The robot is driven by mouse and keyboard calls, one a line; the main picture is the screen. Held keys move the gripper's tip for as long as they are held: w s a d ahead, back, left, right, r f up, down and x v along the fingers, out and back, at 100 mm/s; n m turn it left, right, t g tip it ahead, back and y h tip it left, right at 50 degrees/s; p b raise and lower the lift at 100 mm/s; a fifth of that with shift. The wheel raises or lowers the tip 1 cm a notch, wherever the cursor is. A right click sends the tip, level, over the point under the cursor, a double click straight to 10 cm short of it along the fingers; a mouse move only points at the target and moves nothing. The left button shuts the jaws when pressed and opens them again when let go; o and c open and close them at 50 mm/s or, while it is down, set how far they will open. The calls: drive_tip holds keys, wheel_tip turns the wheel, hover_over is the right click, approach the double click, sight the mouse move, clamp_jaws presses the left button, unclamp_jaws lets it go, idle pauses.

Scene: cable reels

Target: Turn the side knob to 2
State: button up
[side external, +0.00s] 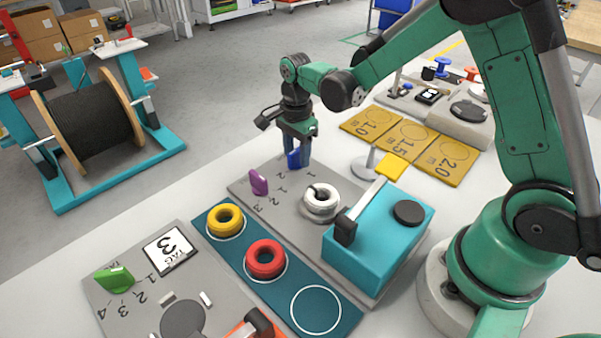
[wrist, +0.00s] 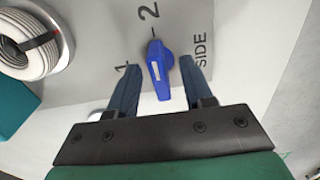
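The blue side knob (wrist: 160,72) stands on the grey panel with the word SIDE printed to its right. The digits 1 and 2 are printed at its left and above it in the wrist view. Its long axis runs roughly up and down there, with the upper end close to the tick by the 2. My gripper (wrist: 160,85) is open, one finger on each side of the knob with a visible gap to both. In the side view, the knob (side external: 293,160) is partly hidden by my gripper (side external: 300,158), whose fingers point down at it.
A purple knob (side external: 258,182) and a white cable coil (side external: 321,200) are on the same panel, close by. A teal box (side external: 375,240) stands at its right. Yellow and red coils (side external: 265,259) rest on a teal mat in front.

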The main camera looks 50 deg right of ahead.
sight(297, 150)
drive_tip(key=shift+r, duration=0.1)
wheel_tip(297, 150, up, 7)
drive_tip(key=shift+f, duration=0.1)
idle(0.3)
